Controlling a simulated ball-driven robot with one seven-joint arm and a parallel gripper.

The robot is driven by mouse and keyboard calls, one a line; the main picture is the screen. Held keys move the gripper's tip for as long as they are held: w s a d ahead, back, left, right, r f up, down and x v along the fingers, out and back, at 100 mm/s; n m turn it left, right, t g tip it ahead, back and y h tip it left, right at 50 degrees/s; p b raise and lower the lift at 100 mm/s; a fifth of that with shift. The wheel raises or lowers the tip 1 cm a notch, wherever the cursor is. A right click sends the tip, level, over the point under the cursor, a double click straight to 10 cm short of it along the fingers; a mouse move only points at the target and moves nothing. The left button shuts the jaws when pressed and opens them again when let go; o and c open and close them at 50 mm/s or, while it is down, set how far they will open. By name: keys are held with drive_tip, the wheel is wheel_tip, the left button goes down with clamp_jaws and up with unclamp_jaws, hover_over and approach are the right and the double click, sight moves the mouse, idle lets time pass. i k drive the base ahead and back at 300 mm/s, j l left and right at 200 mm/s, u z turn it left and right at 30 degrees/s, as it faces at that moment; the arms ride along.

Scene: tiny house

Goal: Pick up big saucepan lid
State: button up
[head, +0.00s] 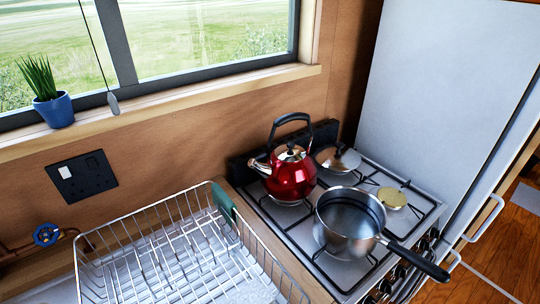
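A round metal lid (345,162) with a dark knob lies on the back right of the stove, just right of the red kettle. It is partly in the kettle's shadow, and I cannot tell its exact size. A steel saucepan (338,241) with a black handle stands uncovered on the front left of the stove, its handle pointing to the lower right. My gripper is not in this view.
A red kettle (291,178) with a black handle stands left of the lid. A bare burner (392,198) shows at the front right. A wire dish rack (222,190) stands left of the stove (311,262). A tall white panel (440,85) closes the right side.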

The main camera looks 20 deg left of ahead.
sight(336, 156)
drive_tip(key=i+l+u, duration=0.15)
drive_tip(key=l+u, duration=0.3)
drive_tip(key=i+l+u, duration=0.15)
drive_tip(key=l+u, duration=0.2)
drive_tip(key=u, duration=0.15)
drive_tip(key=l+u, duration=0.45)
